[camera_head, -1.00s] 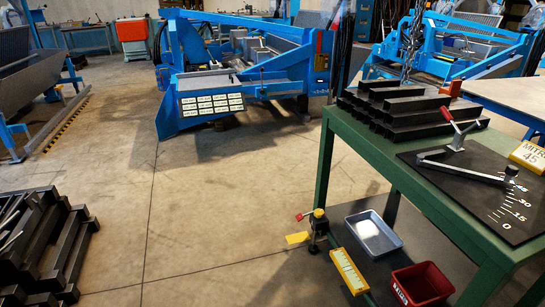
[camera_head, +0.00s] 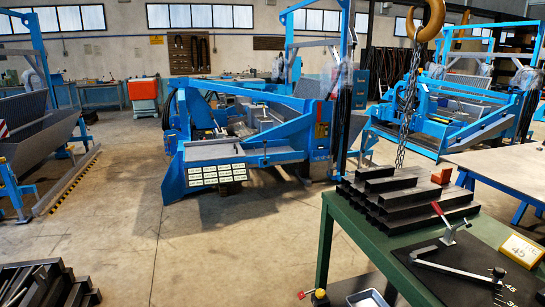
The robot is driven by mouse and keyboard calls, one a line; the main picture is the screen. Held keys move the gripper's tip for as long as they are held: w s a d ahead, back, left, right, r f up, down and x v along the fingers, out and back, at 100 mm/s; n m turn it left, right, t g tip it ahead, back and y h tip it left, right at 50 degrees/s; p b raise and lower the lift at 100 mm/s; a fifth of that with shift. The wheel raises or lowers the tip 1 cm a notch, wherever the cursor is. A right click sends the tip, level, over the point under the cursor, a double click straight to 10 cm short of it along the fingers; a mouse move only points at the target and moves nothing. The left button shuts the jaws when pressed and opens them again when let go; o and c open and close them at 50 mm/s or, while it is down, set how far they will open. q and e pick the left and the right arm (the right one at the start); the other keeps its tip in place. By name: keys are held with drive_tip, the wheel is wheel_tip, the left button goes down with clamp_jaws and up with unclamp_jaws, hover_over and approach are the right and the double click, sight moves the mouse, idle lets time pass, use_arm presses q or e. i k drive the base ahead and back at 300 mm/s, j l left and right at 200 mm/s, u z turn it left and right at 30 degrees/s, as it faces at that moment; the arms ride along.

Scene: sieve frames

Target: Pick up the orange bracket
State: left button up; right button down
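A small orange piece (camera_head: 441,176), which looks like the orange bracket, sits at the right side of the stack of black steel tubes (camera_head: 400,200). The stack lies on the green workbench (camera_head: 345,232) at the right of the head view. The orange piece is small in the picture, so its exact shape and whether it rests on a tube or behind one cannot be told. Neither of my grippers shows in the head view.
A chain (camera_head: 407,100) hangs from a crane hook (camera_head: 427,20) behind the stack. A red-handled clamp (camera_head: 447,230) and a yellow block (camera_head: 521,249) are on the bench's right part. A blue machine (camera_head: 240,160) stands beyond. Open floor (camera_head: 230,245) lies left of the bench.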

sight(443, 177)
drive_tip(key=i+j+u, duration=0.1)
drive_tip(key=u, duration=0.35)
drive_tip(key=i+u, duration=0.15)
drive_tip(key=u, duration=0.3)
drive_tip(key=i+z, duration=0.15)
drive_tip(key=i, duration=0.65)
drive_tip(key=i+j+z, duration=0.2)
drive_tip(key=i, duration=2.2)
drive_tip(key=i+l+z, duration=0.1)
drive_tip(key=i+z, duration=0.55)
drive_tip(key=i, duration=0.2)
drive_tip(key=i+j+z, duration=0.2)
drive_tip(key=i+z, duration=0.15)
drive_tip(key=i+l+z, duration=0.15)
drive_tip(key=i+z, duration=0.6)
drive_tip(key=z, duration=0.15)
drive_tip(key=i+j+z, duration=0.1)
drive_tip(key=i+z, duration=0.35)
drive_tip(key=i+l, duration=0.1)
drive_tip(key=i, duration=0.6)
drive_tip(key=i+l+z, duration=0.1)
drive_tip(key=i, duration=0.65)
